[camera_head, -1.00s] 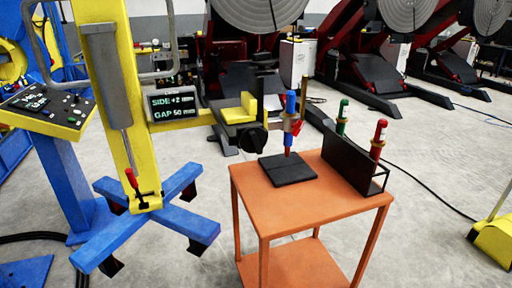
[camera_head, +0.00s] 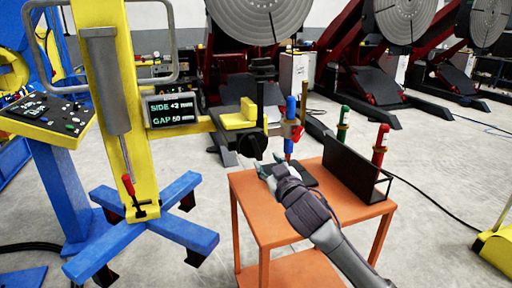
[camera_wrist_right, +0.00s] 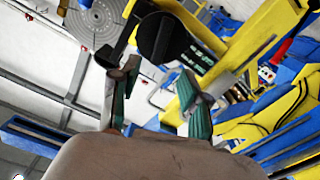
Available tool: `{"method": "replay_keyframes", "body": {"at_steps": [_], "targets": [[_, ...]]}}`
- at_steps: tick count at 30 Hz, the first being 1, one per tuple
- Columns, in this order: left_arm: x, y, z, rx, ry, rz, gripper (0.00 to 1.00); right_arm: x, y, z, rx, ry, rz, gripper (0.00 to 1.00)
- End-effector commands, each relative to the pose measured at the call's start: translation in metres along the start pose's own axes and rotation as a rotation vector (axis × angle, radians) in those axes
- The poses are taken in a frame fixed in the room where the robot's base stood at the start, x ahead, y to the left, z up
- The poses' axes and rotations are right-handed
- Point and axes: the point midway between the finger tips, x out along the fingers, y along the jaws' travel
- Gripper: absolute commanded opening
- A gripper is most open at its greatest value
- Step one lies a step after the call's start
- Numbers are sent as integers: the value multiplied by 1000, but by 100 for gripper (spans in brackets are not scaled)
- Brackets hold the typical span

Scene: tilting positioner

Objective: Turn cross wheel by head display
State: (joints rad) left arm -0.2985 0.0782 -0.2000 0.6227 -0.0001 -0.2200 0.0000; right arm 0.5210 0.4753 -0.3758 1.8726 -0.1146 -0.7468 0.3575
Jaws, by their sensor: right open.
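The head display (camera_head: 171,109) on the yellow arm reads SIDE +2 mm and GAP 50 mm. A black wheel (camera_head: 252,144) sits at the right end of that arm, below a yellow block. It also shows in the right wrist view (camera_wrist_right: 161,38), just beyond the fingertips. A blue torch-like tool (camera_head: 290,120) with a red lower part stands to its right. My right gripper (camera_head: 271,171) is open and empty, below and slightly right of the wheel, over the table. In the wrist view its two fingers (camera_wrist_right: 158,105) are apart, with nothing between them. My left gripper is not in view.
An orange table (camera_head: 255,200) with a dark pad stands under my right gripper. A black rack (camera_head: 352,168) and red and green handled tools (camera_head: 381,140) stand on its right. A yellow post (camera_head: 98,60) on a blue cross base is at left, beside a control panel (camera_head: 45,115).

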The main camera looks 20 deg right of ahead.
Motion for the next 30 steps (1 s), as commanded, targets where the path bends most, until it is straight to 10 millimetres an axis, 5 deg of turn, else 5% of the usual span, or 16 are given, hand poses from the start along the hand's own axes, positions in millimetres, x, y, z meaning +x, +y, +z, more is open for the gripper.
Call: {"method": "replay_keyframes", "body": {"at_steps": [15, 30], "targets": [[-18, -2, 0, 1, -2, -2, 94, 90, 0, -1, 0, -1, 1, 46], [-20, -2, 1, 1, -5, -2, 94, 105, 0, 1, 0, 0, 0, 46]]}}
